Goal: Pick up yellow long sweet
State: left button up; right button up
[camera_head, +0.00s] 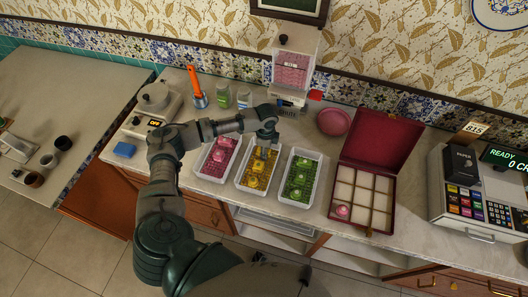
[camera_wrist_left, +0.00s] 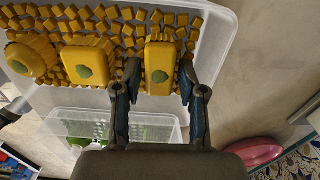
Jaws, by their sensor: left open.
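The yellow long sweet (camera_wrist_left: 160,62) is a narrow block with a green leaf mark on top. It lies at one end of the white tray of yellow sweets (camera_head: 241,182), among small yellow cubes. My left gripper (camera_wrist_left: 160,74) is open, with one finger on each side of the long sweet; I cannot tell if they touch it. In the head view my left gripper (camera_head: 264,143) is over the far end of the tray and hides most of that end. A wider yellow sweet (camera_wrist_left: 88,64) and a rounded one (camera_wrist_left: 28,58) lie beside it. My right gripper is out of view.
A tray of pink sweets (camera_head: 217,158) stands to the left and a tray of green sweets (camera_head: 299,178) to the right. An open red box (camera_head: 380,140) holds one pink sweet (camera_head: 343,211). A dispenser (camera_head: 293,70) stands behind, and a register (camera_head: 480,200) at right.

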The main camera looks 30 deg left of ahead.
pick_arm(q)
jog(key=shift+f, duration=0.15)
jog(key=shift+c, duration=0.3)
jog(key=shift+a, duration=0.15)
grip_shut()
